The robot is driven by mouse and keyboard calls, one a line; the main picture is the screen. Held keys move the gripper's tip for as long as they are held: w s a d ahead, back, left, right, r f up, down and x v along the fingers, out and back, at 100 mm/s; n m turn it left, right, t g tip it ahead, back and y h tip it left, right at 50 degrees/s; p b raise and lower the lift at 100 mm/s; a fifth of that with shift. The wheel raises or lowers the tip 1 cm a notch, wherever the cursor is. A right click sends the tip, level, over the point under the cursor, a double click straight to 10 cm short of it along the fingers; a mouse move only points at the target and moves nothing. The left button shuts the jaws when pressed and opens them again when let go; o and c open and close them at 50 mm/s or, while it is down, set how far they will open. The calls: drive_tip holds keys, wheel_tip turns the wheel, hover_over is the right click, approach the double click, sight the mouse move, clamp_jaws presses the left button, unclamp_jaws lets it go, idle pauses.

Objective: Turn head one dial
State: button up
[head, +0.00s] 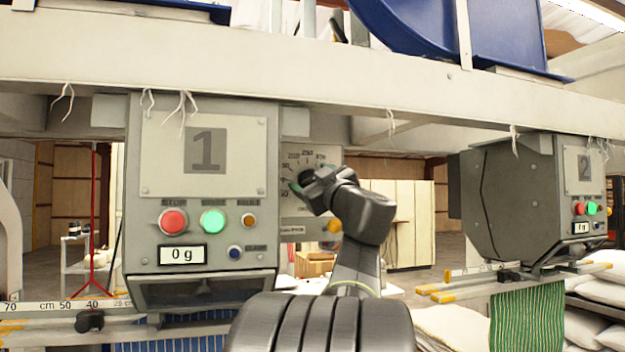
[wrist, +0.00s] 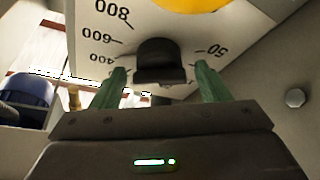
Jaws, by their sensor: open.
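The head one box (head: 205,190), marked 1, has a red, a green and a small orange button, and its display (head: 182,254) reads 0 g. The dial plate (head: 296,160) with a printed scale is on its right side, partly hidden by my arm. In the wrist view the dial's black knob (wrist: 160,62) shows between and just beyond the green fingertips of my gripper (wrist: 160,80). The fingers are apart, one on each side of the knob. I cannot tell whether either touches it. In the head view my gripper (head: 303,187) is at the dial plate.
A second box (head: 584,170), marked 2, stands at the right. A beam (head: 300,80) with hanging threads runs above. A ruler bar (head: 60,306) lies below head one. A green striped cloth (head: 527,318) hangs below head two, near white pillows (head: 605,290).

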drive_tip(key=c, duration=1)
drive_tip(key=shift+r+n+p, duration=0.1)
drive_tip(key=shift+n+p, duration=0.2)
drive_tip(key=shift+p, duration=0.05)
drive_tip(key=shift+o, duration=0.2)
drive_tip(key=shift+n+g+y+p, duration=0.3)
drive_tip(key=shift+n+p, duration=0.2)
drive_tip(key=shift+n, duration=0.2)
drive_tip(key=n+g+p, duration=0.1)
drive_tip(key=n, duration=0.2)
drive_tip(key=shift+d+y, duration=0.1)
drive_tip(key=shift+y, duration=0.3)
drive_tip(key=n+g, duration=0.2)
drive_tip(key=n, duration=0.2)
drive_tip(key=shift+c, duration=0.2)
drive_tip(key=shift+o, duration=0.2)
drive_tip(key=shift+n+g, duration=0.7)
drive_tip(key=shift+n, duration=1.5)
drive_tip(key=shift+f, duration=0.2)
